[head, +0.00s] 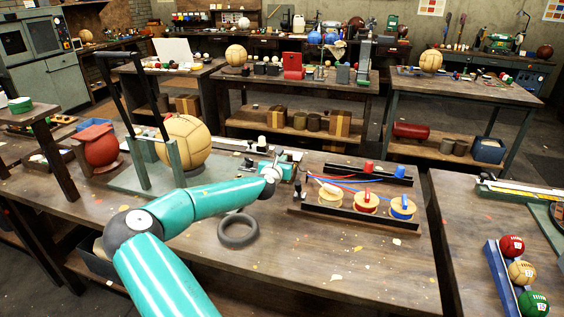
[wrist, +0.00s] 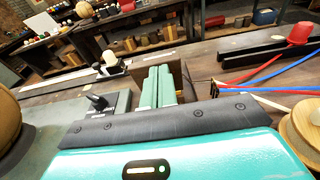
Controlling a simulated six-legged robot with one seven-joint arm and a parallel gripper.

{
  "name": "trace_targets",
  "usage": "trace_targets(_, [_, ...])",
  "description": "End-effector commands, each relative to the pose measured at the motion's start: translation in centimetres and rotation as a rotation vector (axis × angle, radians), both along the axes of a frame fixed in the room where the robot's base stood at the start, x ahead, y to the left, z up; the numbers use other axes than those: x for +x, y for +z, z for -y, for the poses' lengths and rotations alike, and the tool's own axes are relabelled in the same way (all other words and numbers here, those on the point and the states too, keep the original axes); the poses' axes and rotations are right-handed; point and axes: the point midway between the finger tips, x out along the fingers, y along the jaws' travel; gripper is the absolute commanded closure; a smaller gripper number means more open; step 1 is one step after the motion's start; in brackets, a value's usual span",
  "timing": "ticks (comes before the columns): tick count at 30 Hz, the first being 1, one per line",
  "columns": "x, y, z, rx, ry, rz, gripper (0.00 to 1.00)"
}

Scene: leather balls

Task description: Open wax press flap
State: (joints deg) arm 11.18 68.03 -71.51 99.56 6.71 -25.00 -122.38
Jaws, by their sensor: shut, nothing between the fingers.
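My gripper shows in the wrist view as two green fingers (wrist: 165,84) side by side, closed together with nothing between them. In the head view my arm reaches over the middle of the bench, and the fingers are too small to make out. A brown box-like piece (wrist: 152,62) stands just beyond the fingertips; I cannot tell whether they touch it. A grey-green base plate (wrist: 60,112) with a black lever (wrist: 98,103) lies left of the fingers. I cannot tell for sure which part is the wax press flap.
A frame with tall black handles (head: 145,90) and a big tan leather ball (head: 183,142) stand left of my arm. A rack of thread spools (head: 365,202) is on the right. A dark ring (head: 238,230) lies near the arm.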

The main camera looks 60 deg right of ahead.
Motion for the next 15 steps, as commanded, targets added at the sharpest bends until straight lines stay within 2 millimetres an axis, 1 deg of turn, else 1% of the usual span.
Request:
trace_targets(5, [0.0,0.1,0.2,0.025,0.000,0.000,1.00])
trace_targets(15, [0.1,0.6,1.3,0.176,-0.002,-0.019,1.00])
